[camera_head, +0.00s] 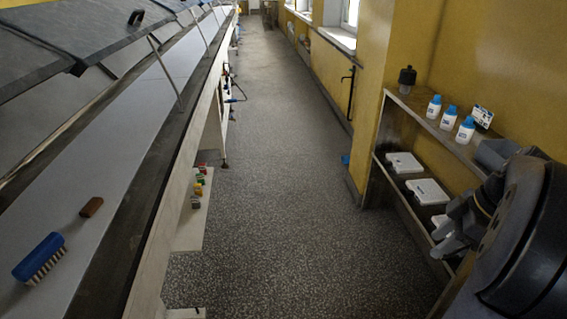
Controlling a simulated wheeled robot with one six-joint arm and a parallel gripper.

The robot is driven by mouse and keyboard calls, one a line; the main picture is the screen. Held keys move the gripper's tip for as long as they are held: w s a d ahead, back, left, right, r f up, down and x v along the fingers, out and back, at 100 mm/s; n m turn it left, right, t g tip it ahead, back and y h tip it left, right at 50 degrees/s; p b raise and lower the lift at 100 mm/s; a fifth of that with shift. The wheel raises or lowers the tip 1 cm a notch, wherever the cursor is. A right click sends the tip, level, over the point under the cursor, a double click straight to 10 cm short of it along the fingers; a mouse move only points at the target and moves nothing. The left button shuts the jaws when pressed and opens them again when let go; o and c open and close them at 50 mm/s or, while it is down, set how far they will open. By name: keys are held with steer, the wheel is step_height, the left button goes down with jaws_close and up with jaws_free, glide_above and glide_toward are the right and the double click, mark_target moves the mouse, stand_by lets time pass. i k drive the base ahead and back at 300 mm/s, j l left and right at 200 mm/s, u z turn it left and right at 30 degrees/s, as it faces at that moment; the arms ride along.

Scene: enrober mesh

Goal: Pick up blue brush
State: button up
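A blue brush (39,256) with pale bristles lies on the long light-grey machine surface (110,165) at the lower left. Its blue back faces up and left, and its bristles face the lower right. My gripper (446,240) is at the right side, in front of the shelf unit and far from the brush. Its grey fingers point left and partly overlap the shelves. I cannot make out whether there is a gap between the fingers. My dark arm covers the lower right corner.
A small brown block (91,207) lies beyond the brush. A metal rail post (165,72) rises from the machine's edge. The shelf unit (392,118) at right holds white bottles with blue caps (449,117) and white boxes (427,191). The speckled floor (270,190) between is clear.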

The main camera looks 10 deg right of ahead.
mark_target(28, 271)
steer(key=i+j+u, duration=0.2)
steer(key=i, duration=0.25)
steer(key=i+j+u, duration=0.15)
steer(key=i, duration=0.35)
steer(key=i+j+u, duration=0.2)
steer(key=i, duration=0.25)
steer(key=u, duration=2.95)
